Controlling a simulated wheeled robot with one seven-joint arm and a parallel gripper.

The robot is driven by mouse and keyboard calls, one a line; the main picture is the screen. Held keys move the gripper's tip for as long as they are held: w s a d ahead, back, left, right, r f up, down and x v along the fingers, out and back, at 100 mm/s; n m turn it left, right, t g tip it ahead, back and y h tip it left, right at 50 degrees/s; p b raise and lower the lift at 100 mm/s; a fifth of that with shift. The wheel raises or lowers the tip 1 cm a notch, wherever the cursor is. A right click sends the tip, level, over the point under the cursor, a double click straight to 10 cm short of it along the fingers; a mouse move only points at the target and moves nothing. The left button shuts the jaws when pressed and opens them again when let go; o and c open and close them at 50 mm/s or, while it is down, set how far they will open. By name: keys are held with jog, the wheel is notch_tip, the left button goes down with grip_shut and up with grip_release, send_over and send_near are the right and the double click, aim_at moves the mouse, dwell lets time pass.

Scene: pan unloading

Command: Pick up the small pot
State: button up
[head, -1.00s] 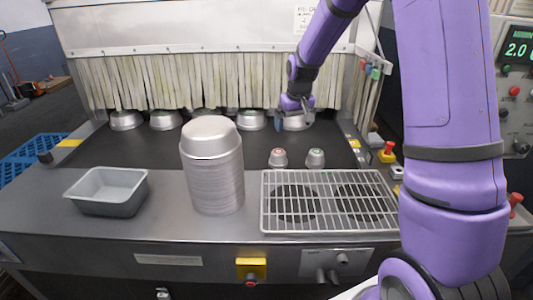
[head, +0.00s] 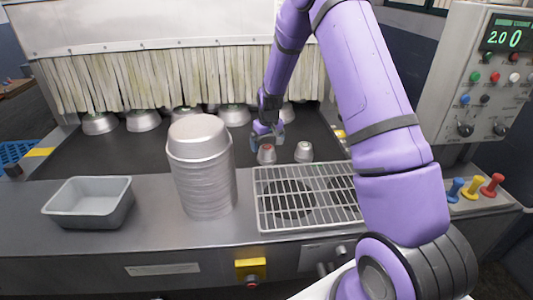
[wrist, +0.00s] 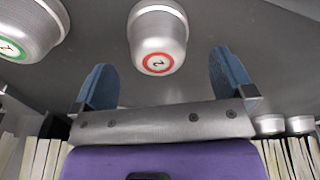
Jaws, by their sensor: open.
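Two small metal pots stand on the dark belt behind the wire rack. The left one (head: 267,156) has a red-ringed label; the right one (head: 304,153) has a green-ringed label, clear in the wrist view (wrist: 26,26). My gripper (head: 267,142) is open and empty, just behind and above the red-labelled pot. In the wrist view the red-labelled pot (wrist: 157,42) lies ahead of the two blue fingers, roughly midway across their gap. The fingers do not appear to touch it.
A tall stack of metal pans (head: 205,180) stands left of my gripper, and a grey tray (head: 88,220) farther left. A wire rack (head: 300,212) lies in front of the pots. Several larger pans (head: 143,121) sit along the strip curtain (head: 140,82).

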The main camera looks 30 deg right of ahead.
aim_at(267, 147)
jog(key=f, duration=0.5)
jog(key=shift+w+d, duration=0.1)
jog(key=shift+w, duration=0.2)
jog(key=shift+c, duration=0.2)
jog(key=c, duration=0.9)
jog(key=shift+o, duration=0.2)
jog(key=shift+r, duration=0.15)
